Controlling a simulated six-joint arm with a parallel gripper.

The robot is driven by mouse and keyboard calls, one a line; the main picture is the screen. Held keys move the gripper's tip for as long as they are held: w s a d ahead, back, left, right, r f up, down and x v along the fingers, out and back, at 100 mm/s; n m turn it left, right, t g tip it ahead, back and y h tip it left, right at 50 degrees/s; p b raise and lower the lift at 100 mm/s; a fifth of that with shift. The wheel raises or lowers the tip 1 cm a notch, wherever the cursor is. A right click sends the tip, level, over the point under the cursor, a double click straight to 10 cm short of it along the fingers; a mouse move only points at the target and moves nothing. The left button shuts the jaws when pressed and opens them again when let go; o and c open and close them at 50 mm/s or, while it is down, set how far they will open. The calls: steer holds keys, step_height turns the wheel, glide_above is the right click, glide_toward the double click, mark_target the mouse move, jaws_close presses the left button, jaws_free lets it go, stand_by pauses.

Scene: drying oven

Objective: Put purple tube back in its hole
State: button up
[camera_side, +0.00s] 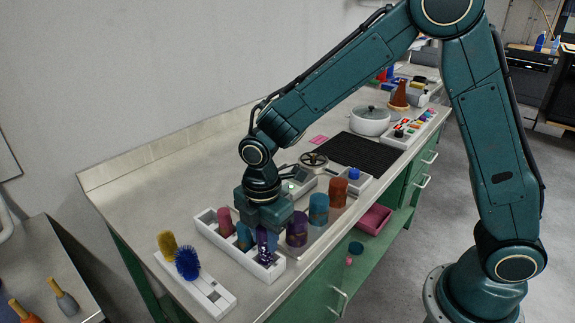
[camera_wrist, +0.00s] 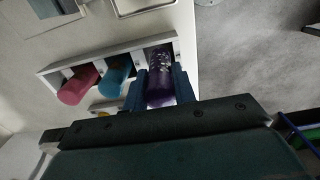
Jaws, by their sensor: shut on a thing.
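The purple tube (camera_side: 265,244) is upright between the fingers of my gripper (camera_side: 264,222). In the wrist view the purple tube (camera_wrist: 160,88) lies between two dark blue fingers (camera_wrist: 160,92), one on each side. Its lower end meets the end compartment of the white rack (camera_side: 272,272), at the rack's near right end. I cannot tell how deep it sits. The rack (camera_wrist: 52,72) also holds a pink tube (camera_side: 225,220) and a blue tube (camera_side: 243,236). In the wrist view the pink tube (camera_wrist: 77,86) and blue tube (camera_wrist: 116,76) stand beside the purple one.
A purple jar (camera_side: 297,229), a blue jar (camera_side: 318,209) and an orange jar (camera_side: 338,192) stand close right of my gripper. A white holder (camera_side: 212,293) with yellow and blue brushes (camera_side: 187,263) is at the front left. The back left of the counter is clear.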

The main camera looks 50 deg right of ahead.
mark_target(266, 247)
steer(key=shift+f, duration=1.45)
steer(key=shift+f, duration=0.1)
steer(key=o, duration=0.9)
steer(key=shift+o, duration=0.2)
step_height(266, 247, up, 12)
steer(key=shift+r, duration=0.1)
